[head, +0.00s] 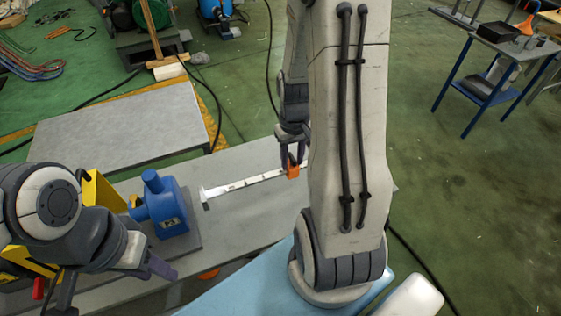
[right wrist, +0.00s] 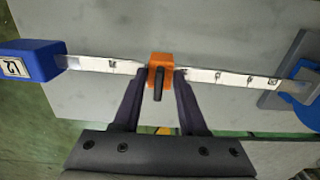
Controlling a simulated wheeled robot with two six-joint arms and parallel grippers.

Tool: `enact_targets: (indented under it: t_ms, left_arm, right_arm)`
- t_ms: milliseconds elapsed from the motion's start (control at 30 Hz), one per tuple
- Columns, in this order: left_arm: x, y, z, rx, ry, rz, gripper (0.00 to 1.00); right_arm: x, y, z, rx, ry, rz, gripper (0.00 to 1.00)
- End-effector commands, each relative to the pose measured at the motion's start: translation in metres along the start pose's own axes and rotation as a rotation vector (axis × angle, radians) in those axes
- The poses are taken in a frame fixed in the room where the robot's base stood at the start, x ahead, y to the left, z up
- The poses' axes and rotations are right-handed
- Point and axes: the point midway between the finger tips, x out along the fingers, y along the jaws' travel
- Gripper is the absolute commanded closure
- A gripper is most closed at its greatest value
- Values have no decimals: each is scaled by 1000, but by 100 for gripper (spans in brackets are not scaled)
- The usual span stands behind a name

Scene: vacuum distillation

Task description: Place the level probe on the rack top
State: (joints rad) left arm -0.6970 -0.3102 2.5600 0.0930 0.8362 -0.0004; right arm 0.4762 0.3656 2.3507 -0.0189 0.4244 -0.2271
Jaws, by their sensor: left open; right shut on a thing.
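The level probe is a long white marked strip (head: 240,185) with an orange block (head: 293,171) on it. In the right wrist view the strip (right wrist: 220,77) runs across the picture, with a blue labelled block (right wrist: 28,62) at its left end. My right gripper (head: 292,152) is shut on the orange block (right wrist: 160,67), which sits between its fingertips (right wrist: 158,80). In the head view my right arm hides the probe's blue end. My left gripper (head: 158,268) is open and empty at lower left. Which surface is the rack top, I cannot tell.
A blue labelled device (head: 165,208) stands on a grey plate near the strip's free end. Yellow parts (head: 97,190) are beside it. The grey bench (head: 235,225) is mostly bare under the probe. Another bare grey top (head: 120,130) lies at left.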

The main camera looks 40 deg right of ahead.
Motion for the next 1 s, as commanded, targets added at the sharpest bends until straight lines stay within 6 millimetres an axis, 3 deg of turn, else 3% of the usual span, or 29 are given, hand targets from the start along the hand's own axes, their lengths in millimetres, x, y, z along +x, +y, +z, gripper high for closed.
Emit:
enact_targets:
  t_ms: [133,333,467,700,967,1000]
  left_arm:
    - [-7,0,0,0,0,0,57]
    - [-10,1,0,0,0,0,57]
    - [-12,1,-1,0,0,0,57]
    - [-17,1,-1,0,0,0,57]
    - [-16,1,-1,0,0,0,57]
    - [-16,1,-1,0,0,0,57]
  right_arm:
    - [18,-7,-32,-2,0,0,100]
    - [32,-10,-55,2,2,1,100]
    - [40,-10,-57,4,-1,0,100]
    - [70,-9,-57,5,0,0,100]
    - [75,-9,-57,5,2,1,100]
    - [75,-10,-56,5,0,0,43]
